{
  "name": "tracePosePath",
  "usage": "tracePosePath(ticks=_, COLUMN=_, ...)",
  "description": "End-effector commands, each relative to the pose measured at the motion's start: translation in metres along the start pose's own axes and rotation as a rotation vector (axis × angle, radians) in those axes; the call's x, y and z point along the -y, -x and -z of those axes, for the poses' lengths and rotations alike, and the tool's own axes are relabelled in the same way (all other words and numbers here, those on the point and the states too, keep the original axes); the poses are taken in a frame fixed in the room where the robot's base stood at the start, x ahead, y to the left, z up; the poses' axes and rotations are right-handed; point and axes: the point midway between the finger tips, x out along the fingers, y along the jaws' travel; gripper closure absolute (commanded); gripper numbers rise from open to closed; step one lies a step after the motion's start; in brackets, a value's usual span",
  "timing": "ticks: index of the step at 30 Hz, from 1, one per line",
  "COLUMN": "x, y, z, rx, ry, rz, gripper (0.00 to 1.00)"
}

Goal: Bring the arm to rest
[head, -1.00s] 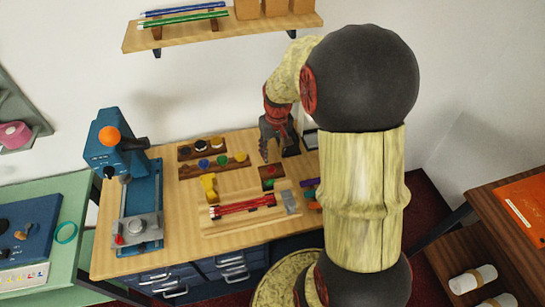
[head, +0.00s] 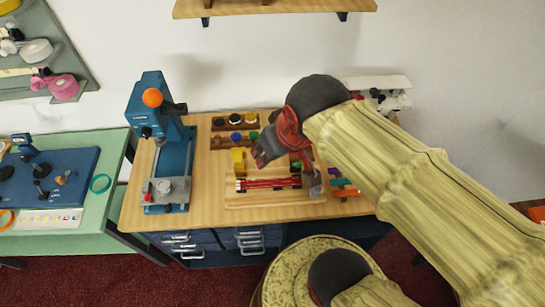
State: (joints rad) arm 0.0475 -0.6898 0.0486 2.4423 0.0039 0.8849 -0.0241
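My arm reaches from the lower right of the head view over the wooden counter (head: 212,219). My gripper (head: 262,158) is at the arm's far end, above the counter near the yellow piece on the board. It is small and partly turned away, and I cannot tell whether its fingers are apart or holding anything. My own arm hides part of the counter's right side.
A blue press (head: 172,150) with an orange knob stands on the counter's left. A wooden board (head: 232,199) carries red rods (head: 268,183). Small colored pots (head: 236,137) stand behind. A green table (head: 100,221) is at left. A shelf (head: 275,8) hangs above.

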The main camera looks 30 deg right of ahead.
Motion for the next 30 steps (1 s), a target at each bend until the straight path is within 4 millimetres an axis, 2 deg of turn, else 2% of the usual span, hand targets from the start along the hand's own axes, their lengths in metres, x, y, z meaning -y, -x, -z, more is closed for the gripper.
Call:
tracePosePath(ticks=2, x=0.008, y=0.008, z=-0.01, rx=-0.022, ry=0.015, rz=0.011, gripper=0.62)
tracePosePath(ticks=6, x=0.012, y=0.013, z=-0.017, rx=-0.036, ry=0.021, rz=0.018, gripper=0.62)
tracePosePath(ticks=30, x=0.012, y=0.013, z=-0.017, rx=-0.036, ry=0.021, rz=0.018, gripper=0.62)
